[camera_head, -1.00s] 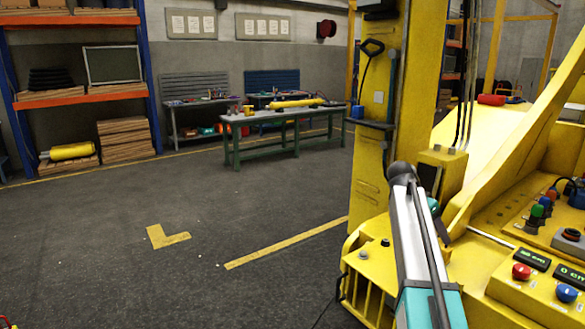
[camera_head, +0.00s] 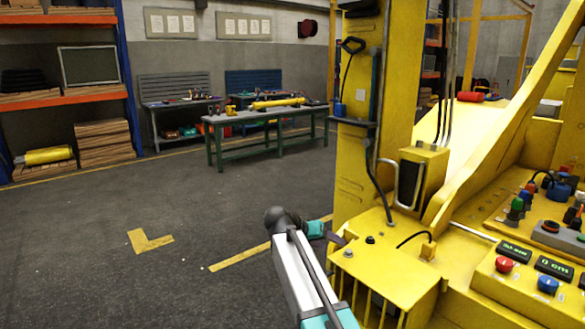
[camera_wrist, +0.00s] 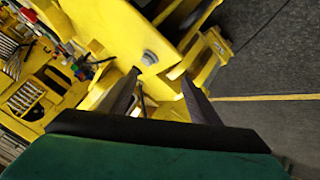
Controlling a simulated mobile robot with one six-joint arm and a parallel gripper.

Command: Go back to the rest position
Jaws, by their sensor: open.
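My gripper (camera_wrist: 160,84) is open and empty in the wrist view, its two dark fingers apart. Past the fingers, the yellow machine (camera_wrist: 120,30) with a bolt head fills the upper left, and grey floor lies at right. In the head view my gripper (camera_head: 337,240) shows only in small part as a dark piece past my arm's teal wrist. It is near the front left edge of the yellow machine (camera_head: 385,260); I cannot tell whether it touches.
A control panel with buttons (camera_head: 525,265) is at the right. The yellow column (camera_head: 362,170) stands behind my wrist. A green workbench (camera_head: 265,117) with a yellow cylinder (camera_head: 277,103) stands farther back. Shelves (camera_head: 70,95) are at left. The floor at left is clear.

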